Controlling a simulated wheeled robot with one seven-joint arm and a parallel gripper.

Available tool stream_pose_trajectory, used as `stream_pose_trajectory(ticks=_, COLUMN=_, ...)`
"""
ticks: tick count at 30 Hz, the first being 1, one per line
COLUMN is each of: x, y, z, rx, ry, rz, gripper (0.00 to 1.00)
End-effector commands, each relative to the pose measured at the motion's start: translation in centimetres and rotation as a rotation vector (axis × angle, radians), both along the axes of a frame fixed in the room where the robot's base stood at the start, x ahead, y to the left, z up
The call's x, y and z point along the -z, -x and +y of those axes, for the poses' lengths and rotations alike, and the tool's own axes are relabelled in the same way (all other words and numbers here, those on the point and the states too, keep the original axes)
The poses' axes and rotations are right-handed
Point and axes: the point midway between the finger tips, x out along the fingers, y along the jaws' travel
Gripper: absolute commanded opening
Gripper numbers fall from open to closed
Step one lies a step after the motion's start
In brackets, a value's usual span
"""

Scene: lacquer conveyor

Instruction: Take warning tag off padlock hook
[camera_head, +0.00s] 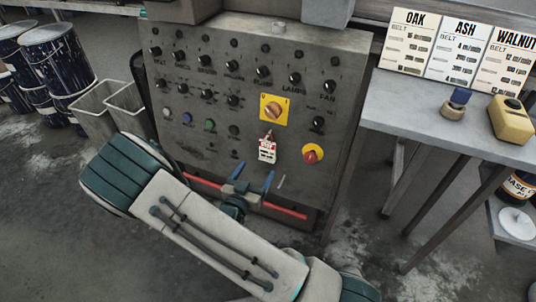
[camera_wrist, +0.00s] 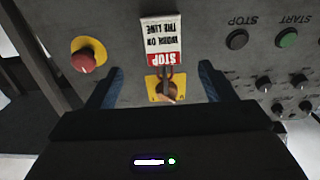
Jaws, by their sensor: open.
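The warning tag (camera_head: 267,151) is a small white and red card hanging on the front of the grey control panel, just below a yellow plate with an orange rotary switch (camera_head: 274,110). In the wrist view the tag (camera_wrist: 160,43) appears upside down, reading "STOP, WORK ON THE LINE". A dark, reddish padlock hook (camera_wrist: 168,75) shows between the tag and the switch, its details too small to tell. My gripper (camera_head: 252,178) is below the tag.
A red emergency stop button (camera_head: 312,154) sits right of the tag. Knobs and push buttons cover the panel. A red bar (camera_head: 285,212) runs along its lower edge. At right, a table (camera_head: 420,105) holds sign cards, a blue-topped knob and a yellow box. Bins (camera_head: 95,110) stand left.

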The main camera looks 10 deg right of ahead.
Motion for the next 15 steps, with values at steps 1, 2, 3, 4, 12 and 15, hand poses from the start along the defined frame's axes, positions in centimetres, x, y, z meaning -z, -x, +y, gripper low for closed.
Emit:
stream_pose_trajectory(ticks=1, x=0.2, y=-0.9, z=-0.7, rx=0.005, ry=-0.002, rz=-0.003, gripper=0.76)
stream_pose_trajectory(ticks=2, x=0.2, y=-1.4, z=-1.1, rx=0.004, ry=-0.002, rz=-0.001, gripper=0.76)
stream_pose_trajectory(ticks=3, x=0.2, y=-2.0, z=-1.6, rx=0.004, ry=-0.001, rz=-0.001, gripper=0.76)
stream_pose_trajectory(ticks=4, x=0.1, y=-2.4, z=-1.8, rx=0.003, ry=-0.002, rz=-0.001, gripper=0.76)
stream_pose_trajectory(ticks=12, x=0.0, y=-4.4, z=-3.1, rx=-0.001, ry=-0.003, rz=0.000, gripper=0.76)
stream_pose_trajectory(ticks=15, x=-0.1, y=-5.4, z=-3.7, rx=0.000, ry=-0.003, rz=-0.001, gripper=0.76)
